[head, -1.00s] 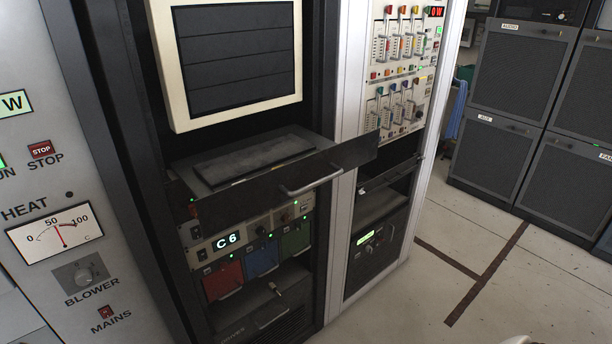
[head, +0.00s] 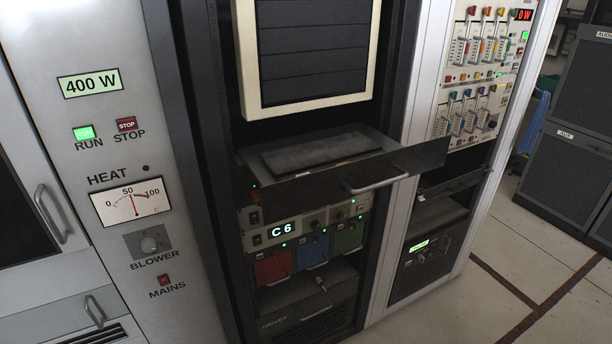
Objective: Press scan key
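No key with a readable "scan" label shows. A panel with a "C 6" display (head: 282,230) sits in the middle rack, with small keys, a knob and green lights beside the display. Below it are a red (head: 272,267), a blue (head: 312,254) and a green module (head: 348,237). Above the panel, a drawer (head: 350,181) with a bar handle is pulled out and holds a dark keyboard-like slab (head: 318,150). A monitor (head: 310,50) with a cream frame is above that. Neither of my grippers is in view.
The pulled-out drawer juts forward above the panel. Open floor (head: 520,260) lies at the right.

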